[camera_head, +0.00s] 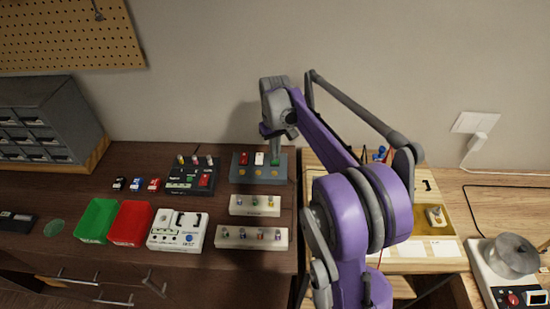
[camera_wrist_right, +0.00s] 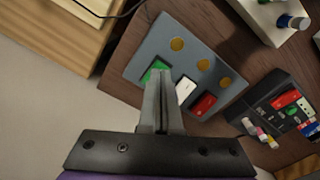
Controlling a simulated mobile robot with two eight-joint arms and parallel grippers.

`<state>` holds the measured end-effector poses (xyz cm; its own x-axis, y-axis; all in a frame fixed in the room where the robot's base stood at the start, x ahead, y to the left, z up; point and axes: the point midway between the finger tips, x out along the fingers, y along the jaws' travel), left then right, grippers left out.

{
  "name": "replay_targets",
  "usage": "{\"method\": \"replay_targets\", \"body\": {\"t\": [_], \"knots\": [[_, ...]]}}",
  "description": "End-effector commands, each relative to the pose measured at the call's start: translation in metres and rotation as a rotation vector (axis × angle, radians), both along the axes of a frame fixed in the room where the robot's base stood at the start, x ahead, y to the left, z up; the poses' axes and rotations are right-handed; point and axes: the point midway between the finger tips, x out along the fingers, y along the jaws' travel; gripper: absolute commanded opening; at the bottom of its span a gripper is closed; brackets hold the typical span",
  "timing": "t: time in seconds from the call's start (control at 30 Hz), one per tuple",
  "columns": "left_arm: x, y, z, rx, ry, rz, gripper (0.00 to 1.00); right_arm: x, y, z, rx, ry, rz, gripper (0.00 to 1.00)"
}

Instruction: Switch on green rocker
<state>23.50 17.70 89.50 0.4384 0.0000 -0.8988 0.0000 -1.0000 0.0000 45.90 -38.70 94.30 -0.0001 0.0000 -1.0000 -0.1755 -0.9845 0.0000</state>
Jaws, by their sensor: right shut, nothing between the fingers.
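The green rocker (camera_wrist_right: 155,68) sits on a grey switch panel (camera_head: 249,178) beside a white rocker (camera_wrist_right: 186,90) and a red rocker (camera_wrist_right: 203,104). Three round yellow parts line the panel in front of them. My right gripper (camera_wrist_right: 163,80) is shut and empty, with its fingertips at the green rocker and covering part of it. My left gripper is not in view.
Left of the panel stands a black box (camera_head: 193,176) with coloured knobs. Two white blocks (camera_head: 255,206) (camera_head: 252,238) lie in front of it. A green tray (camera_head: 96,220), red tray (camera_head: 130,223) and white device (camera_head: 177,230) stand front left. A wooden board (camera_head: 314,172) is right of the panel.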

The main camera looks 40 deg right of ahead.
Motion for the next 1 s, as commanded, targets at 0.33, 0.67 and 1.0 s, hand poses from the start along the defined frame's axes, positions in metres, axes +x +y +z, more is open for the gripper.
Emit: {"method": "replay_targets", "body": {"t": [0.33,0.67,1.0], "knots": [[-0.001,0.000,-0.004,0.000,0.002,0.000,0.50,0.000,0.000,-0.006,0.000,0.000,0.000,0.00],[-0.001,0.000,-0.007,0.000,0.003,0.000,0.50,0.000,0.000,-0.011,0.000,0.000,0.000,0.00],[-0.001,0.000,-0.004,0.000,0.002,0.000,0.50,0.000,0.000,-0.008,0.000,-0.001,0.000,0.00]]}}
